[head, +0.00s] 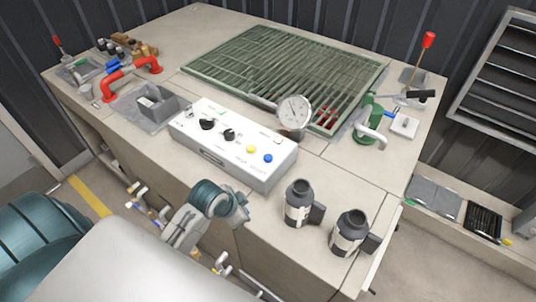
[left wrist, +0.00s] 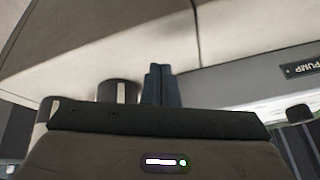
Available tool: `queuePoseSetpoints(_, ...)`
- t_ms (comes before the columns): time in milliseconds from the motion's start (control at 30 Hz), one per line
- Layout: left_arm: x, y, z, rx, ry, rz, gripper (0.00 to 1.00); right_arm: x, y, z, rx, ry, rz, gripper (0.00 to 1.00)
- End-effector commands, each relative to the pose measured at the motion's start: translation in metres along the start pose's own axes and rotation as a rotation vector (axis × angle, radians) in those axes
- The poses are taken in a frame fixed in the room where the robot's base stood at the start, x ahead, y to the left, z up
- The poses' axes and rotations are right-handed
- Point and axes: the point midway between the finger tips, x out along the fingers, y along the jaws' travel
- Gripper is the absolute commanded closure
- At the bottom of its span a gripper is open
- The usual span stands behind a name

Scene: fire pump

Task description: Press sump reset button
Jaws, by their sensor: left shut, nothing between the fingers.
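The white control box (head: 232,148) stands on the bench, with black knobs (head: 229,134), a yellow button (head: 251,149) and a blue button (head: 268,158) on its sloped top. Lettering runs along its front edge, too small to read for sure, so I cannot tell which button is the sump reset. My left arm's wrist is in front of the box, below it in the head view; the fingertips are not clear there. In the left wrist view my left gripper (left wrist: 160,85) is shut and empty, with a plate reading "PUMP" (left wrist: 300,68) to its right. My right gripper is not in view.

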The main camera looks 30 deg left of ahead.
Motion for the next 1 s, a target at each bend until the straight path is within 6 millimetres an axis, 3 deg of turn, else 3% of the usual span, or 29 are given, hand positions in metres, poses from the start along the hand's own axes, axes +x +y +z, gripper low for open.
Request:
queuePoseSetpoints(33, -0.010, -0.022, -0.035, 0.114, 0.062, 0.004, 1.00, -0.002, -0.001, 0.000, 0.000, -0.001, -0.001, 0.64)
queuePoseSetpoints(200, -0.025, -0.076, -0.115, 0.431, 0.217, 0.022, 1.00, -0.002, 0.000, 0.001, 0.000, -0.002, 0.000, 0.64)
queuePoseSetpoints(400, -0.049, -0.121, -0.173, 0.656, 0.342, 0.001, 1.00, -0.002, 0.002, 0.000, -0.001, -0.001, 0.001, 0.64)
queuePoseSetpoints(600, -0.060, -0.135, -0.192, 0.730, 0.386, -0.011, 1.00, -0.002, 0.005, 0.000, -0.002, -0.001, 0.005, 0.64)
queuePoseSetpoints(1000, -0.058, -0.135, -0.190, 0.731, 0.386, -0.011, 1.00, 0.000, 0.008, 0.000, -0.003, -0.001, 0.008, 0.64)
